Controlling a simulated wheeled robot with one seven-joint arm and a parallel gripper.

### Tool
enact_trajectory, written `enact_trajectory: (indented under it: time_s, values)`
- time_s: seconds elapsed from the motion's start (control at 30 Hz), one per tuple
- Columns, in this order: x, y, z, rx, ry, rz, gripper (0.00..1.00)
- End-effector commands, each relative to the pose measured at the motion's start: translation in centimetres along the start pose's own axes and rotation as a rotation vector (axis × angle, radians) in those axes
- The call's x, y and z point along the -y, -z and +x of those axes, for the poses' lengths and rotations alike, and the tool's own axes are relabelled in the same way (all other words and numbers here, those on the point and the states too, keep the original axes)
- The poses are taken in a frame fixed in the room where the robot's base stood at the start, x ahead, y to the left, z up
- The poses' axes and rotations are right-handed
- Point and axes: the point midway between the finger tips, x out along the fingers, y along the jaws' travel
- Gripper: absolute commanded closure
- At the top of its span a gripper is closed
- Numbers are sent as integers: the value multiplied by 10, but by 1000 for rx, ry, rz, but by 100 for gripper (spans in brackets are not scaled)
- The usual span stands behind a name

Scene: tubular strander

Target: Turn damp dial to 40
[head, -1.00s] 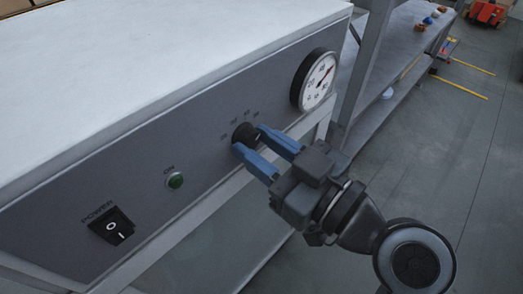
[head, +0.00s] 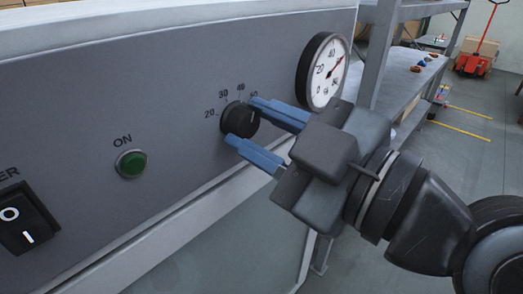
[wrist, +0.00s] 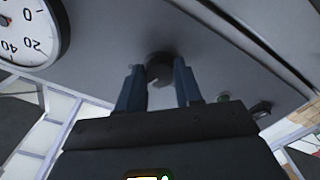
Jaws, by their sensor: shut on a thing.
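The damp dial is a round black knob (head: 238,121) on the grey front panel (head: 180,80). Printed numbers 20, 30, 40 (head: 240,87) and a partly covered one arc around its upper side. My gripper (head: 246,124) reaches in from the right, its two blue fingers on opposite sides of the knob, shut on it. In the wrist view the knob (wrist: 159,69) sits between the two fingertips. Which number the knob points to cannot be told; no pointer mark shows clearly in the head view.
A round white gauge (head: 325,71) is on the panel just right of the knob, close to my gripper. A green ON button (head: 131,163) and a black power switch (head: 25,218) are to the left. A metal shelf (head: 400,80) and a red pallet jack (head: 477,55) stand behind at right.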

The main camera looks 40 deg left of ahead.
Motion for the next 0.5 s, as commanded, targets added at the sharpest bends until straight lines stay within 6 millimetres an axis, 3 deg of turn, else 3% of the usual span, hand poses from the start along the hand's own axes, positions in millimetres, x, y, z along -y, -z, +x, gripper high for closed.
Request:
enact_trajectory:
  time_s: [0.5]
  values:
    - [1, 0, 0, 1, 3, -33, 96]
